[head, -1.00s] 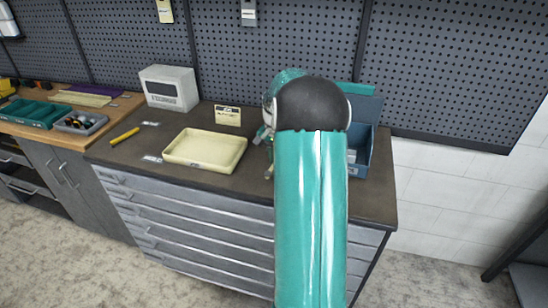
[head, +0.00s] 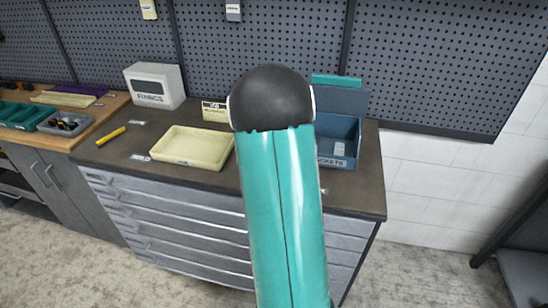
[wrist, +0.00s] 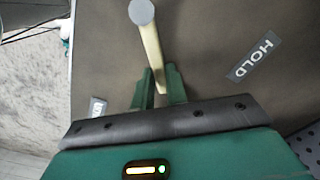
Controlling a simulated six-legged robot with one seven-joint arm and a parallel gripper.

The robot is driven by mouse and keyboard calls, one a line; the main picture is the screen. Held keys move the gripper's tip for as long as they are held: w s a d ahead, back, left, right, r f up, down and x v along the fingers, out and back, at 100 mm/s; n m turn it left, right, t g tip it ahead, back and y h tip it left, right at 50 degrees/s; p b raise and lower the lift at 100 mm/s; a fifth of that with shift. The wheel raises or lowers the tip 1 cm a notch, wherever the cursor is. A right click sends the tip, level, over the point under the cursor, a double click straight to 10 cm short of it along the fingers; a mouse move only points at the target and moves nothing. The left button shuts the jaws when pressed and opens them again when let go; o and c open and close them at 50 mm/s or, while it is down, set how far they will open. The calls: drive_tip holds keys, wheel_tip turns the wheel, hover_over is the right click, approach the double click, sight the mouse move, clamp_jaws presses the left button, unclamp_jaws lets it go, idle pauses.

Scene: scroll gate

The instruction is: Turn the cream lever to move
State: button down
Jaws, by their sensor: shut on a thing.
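The cream lever (wrist: 151,45) shows in the wrist view as a slim bar with a round grey end. It runs from the top edge down between the fingers of my gripper (wrist: 159,73). My gripper is shut on the lever. A HOLD label (wrist: 254,60) lies on the dark surface to its right. A second label (wrist: 97,108) lies left of the fingers, and its word is partly cut off. In the head view my own arm hides the gripper and the lever.
A dark-topped drawer bench (head: 350,191) carries a cream tray (head: 192,147), a yellow marker (head: 111,136), a white box (head: 154,86), a small sign (head: 214,111) and a blue bin (head: 340,136). A pegboard wall (head: 420,60) stands behind.

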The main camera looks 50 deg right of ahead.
drive_tip(key=shift+s+m, duration=0.2)
drive_tip(key=shift+m, duration=0.2)
drive_tip(key=c, duration=1.4)
unclamp_jaws()
drive_tip(key=shift+r, duration=0.15)
wheel_tip(320, 180, up, 14)
drive_tip(key=shift+f, duration=0.2)
